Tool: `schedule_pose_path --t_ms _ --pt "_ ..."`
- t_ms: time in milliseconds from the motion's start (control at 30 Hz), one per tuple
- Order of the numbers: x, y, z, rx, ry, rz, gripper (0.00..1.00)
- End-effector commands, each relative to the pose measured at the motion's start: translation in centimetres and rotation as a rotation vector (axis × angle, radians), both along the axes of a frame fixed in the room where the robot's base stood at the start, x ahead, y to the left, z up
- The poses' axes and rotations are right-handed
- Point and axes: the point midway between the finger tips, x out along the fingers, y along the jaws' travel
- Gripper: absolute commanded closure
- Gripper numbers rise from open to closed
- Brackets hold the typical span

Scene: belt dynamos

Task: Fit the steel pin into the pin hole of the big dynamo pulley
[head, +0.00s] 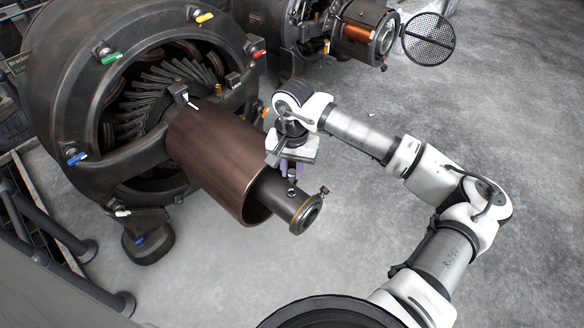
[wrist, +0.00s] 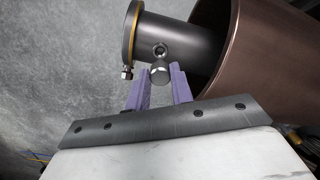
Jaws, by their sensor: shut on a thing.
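The big dynamo pulley (head: 215,165) is a wide brown drum on the front of the large dark dynamo. Its dark hub (head: 277,195) sticks out toward the lower right and has a gold-edged end. In the wrist view the gripper (wrist: 160,80) is shut on the steel pin (wrist: 159,72), a short grey cylinder between the fingertips. The pin hole (wrist: 160,49) is a round ringed opening in the hub (wrist: 182,38), just beyond the pin's end. The pin appears outside the hole; any contact is unclear.
A small bolt (head: 324,190) stands out from the hub's end. The drum's open rim (wrist: 240,50) is close to the right finger. The large dynamo housing (head: 60,100) fills the left. A smaller dynamo (head: 365,35) with a mesh disc (head: 428,39) stands behind. Grey floor is clear.

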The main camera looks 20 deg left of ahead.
Motion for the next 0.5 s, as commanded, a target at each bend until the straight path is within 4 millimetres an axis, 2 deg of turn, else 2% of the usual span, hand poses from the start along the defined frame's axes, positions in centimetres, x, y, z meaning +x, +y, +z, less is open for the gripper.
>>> schedule_pose_path --t_ms 33,200,500 --pt "0.0 0.0 -1.0 0.0 0.0 0.0 1.0" --pt "0.0 0.0 -2.2 0.001 0.0 0.0 1.0" --pt "-0.1 0.0 -2.4 0.001 0.0 0.0 1.0"
